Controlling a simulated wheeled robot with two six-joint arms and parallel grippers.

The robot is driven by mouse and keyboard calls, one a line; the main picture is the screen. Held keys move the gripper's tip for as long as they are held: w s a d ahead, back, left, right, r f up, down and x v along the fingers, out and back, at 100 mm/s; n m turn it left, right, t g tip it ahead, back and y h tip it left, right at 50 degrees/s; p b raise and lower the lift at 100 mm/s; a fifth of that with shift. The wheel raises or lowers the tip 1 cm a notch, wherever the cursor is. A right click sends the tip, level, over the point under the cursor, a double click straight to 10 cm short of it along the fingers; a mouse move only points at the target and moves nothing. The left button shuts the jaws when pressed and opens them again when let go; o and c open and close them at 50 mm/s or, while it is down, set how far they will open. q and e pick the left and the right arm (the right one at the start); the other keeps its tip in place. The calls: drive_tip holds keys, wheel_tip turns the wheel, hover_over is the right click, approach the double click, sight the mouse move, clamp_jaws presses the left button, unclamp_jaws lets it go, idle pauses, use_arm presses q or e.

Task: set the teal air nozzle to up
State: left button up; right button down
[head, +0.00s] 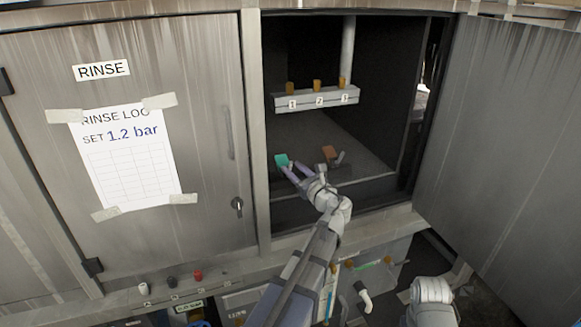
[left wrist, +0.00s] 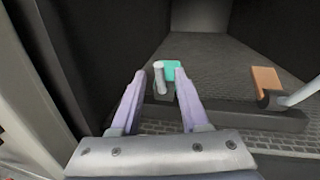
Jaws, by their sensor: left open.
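The teal air nozzle (head: 282,160) is a small teal block on the floor of the open cabinet, at its left side. In the left wrist view the teal block (left wrist: 174,70) has a pale grey cylindrical stub beside it, on its left. My left gripper (head: 294,170) reaches into the cabinet with its fingers open. In the left wrist view its fingertips (left wrist: 160,73) lie to either side of the stub, and the right one overlaps the teal block. I cannot tell whether they touch. My right gripper is not in view.
An orange-brown nozzle block (head: 329,152) with a grey stub stands to the right on the cabinet floor. A numbered bar (head: 317,98) with orange knobs hangs above. The cabinet's side walls and open right door (head: 505,130) bound the space.

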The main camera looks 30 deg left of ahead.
use_arm(q)
drive_tip(key=shift+x, duration=1.15)
drive_tip(key=shift+c, duration=0.4)
clamp_jaws()
